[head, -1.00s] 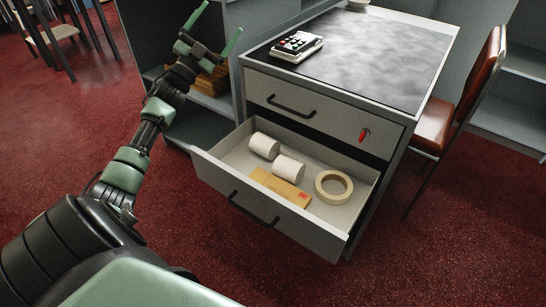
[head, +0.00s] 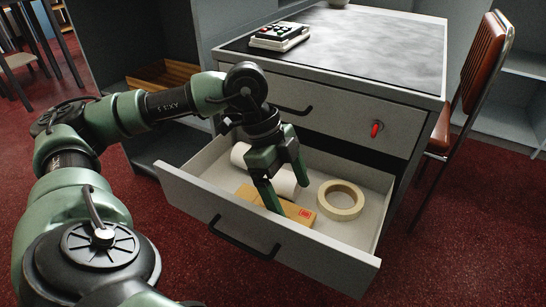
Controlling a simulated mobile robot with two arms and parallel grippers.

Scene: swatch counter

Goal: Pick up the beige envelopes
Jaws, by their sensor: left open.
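The beige envelopes (head: 295,212) lie in a small flat stack with a red mark, in the open lower drawer (head: 190,193) of the desk, close to its front panel. My left gripper (head: 284,196) reaches down into the drawer with its fingers apart. One green finger is in front of the envelopes and hides part of them; the other is behind, toward the white rolls. I cannot tell whether a finger touches the envelopes. My right gripper is not in view.
A ring of beige tape (head: 322,200) lies to the right. The upper drawer (head: 345,120) is shut, with a red key in it. A calculator (head: 279,36) sits on the desktop (head: 370,50).

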